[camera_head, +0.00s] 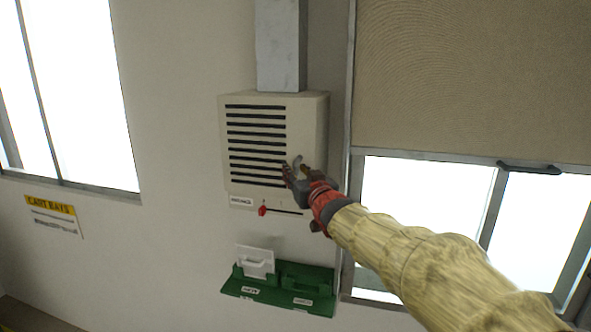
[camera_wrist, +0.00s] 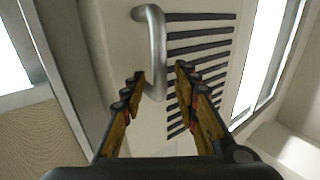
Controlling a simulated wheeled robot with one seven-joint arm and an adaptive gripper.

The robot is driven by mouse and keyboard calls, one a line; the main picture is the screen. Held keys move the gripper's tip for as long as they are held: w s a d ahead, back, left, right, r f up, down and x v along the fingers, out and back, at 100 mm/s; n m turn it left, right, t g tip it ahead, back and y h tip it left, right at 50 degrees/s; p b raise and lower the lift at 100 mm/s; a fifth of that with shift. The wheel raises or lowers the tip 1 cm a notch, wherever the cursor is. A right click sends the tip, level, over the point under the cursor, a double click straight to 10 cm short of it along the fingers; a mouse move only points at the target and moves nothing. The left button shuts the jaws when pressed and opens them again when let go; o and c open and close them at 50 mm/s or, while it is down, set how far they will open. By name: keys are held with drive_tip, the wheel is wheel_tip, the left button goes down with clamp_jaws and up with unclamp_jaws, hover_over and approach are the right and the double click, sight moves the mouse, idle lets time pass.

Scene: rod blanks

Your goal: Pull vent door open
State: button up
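The vent door (camera_head: 240,150) is the pale slatted front of a box on the wall, and it looks shut. Its metal bar handle (camera_wrist: 157,45) stands near the edge beside the dark slats; it also shows in the head view (camera_head: 298,161). My gripper (camera_wrist: 160,82) is open, with one finger on each side of the handle's lower end. A gap shows between the fingers and the bar in the wrist view. In the head view my gripper (camera_head: 293,172) partly covers the lower right of the door.
A red slider (camera_head: 262,211) sits on the box below the slats. A green holder (camera_head: 275,288) with a white card (camera_head: 256,262) is on the wall beneath. A window with a beige blind (camera_head: 460,80) is at the right. A grey duct (camera_head: 280,45) rises above the box.

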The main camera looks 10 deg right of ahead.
drive_tip(key=shift+w, duration=0.4)
drive_tip(key=shift+c, duration=0.2)
drive_tip(key=c, duration=0.7)
clamp_jaws()
